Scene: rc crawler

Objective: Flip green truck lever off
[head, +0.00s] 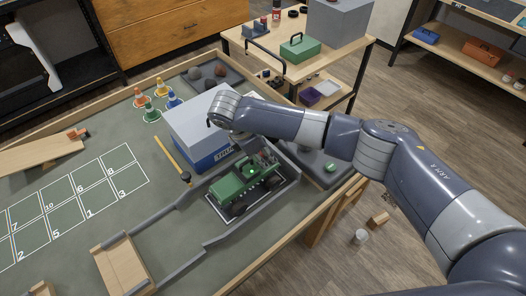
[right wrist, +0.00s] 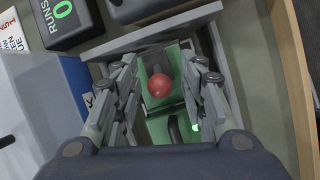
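The green truck (head: 233,189) stands in a grey-walled bay on the table in the head view. Its green body (right wrist: 158,126) also shows in the right wrist view, below my right gripper (right wrist: 160,72). A red ball knob (right wrist: 159,86), seemingly the lever's end, shows between the two fingers. The fingers are open, one on each side of the knob, with gaps to it in the picture. The lever's shaft is hidden beneath the knob. A small green light (right wrist: 195,127) glows on the truck. My right arm reaches in from the right in the head view. My left gripper is out of view.
A white and blue box (head: 197,130) stands close beside the bay. A black "RUNS 0" block (right wrist: 66,20) is near it. Cones (head: 152,113), a numbered grid (head: 85,195) and a wooden ramp (head: 122,266) occupy the table's left. The table's wooden edge (head: 290,232) runs along the right.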

